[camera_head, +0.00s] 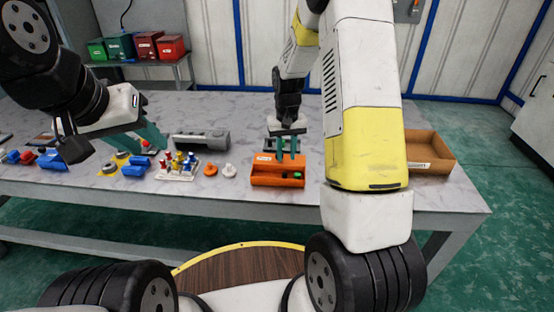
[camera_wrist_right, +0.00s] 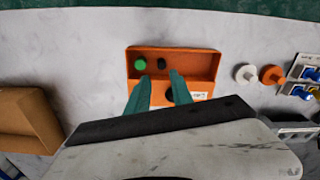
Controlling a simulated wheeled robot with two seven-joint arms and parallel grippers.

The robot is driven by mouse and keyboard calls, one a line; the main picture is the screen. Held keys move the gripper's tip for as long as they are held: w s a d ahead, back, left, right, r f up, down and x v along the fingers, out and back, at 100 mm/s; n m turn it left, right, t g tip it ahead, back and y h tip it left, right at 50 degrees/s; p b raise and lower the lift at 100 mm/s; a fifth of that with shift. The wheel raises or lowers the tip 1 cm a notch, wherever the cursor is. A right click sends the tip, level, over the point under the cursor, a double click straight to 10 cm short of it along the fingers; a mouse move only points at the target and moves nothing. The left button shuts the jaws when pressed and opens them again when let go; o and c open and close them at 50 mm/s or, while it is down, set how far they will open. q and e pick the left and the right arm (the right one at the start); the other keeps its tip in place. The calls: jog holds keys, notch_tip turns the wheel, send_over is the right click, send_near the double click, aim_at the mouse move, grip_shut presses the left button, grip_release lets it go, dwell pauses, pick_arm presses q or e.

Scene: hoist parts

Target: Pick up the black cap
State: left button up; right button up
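An orange bin (camera_head: 262,180) stands on the table below my right gripper; its rim also shows in the right wrist view (camera_wrist_right: 214,52). In that view a small black cap (camera_wrist_right: 162,63) lies in the bin beside a green cap (camera_wrist_right: 140,64). A second dark round thing (camera_wrist_right: 170,95) shows near the labelled wall, partly hidden by a finger. My right gripper (camera_head: 286,154) is over the bin, its teal fingers apart with nothing held between them (camera_wrist_right: 160,88). My left gripper (camera_head: 156,147) hangs over the table's left part; its finger gap is unclear.
An orange knob (camera_head: 211,169) and a white knob (camera_head: 229,170) stand left of the bin. A white rack (camera_head: 176,172) holds red, blue and yellow parts. A grey device (camera_head: 201,139) lies behind. A brown open box (camera_head: 433,164) sits at the right.

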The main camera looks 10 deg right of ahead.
aim_at(285, 173)
notch_tip(285, 173, down, 8)
jog(key=shift+a+r, duration=0.15)
jog(key=shift+r, duration=0.1)
grip_shut()
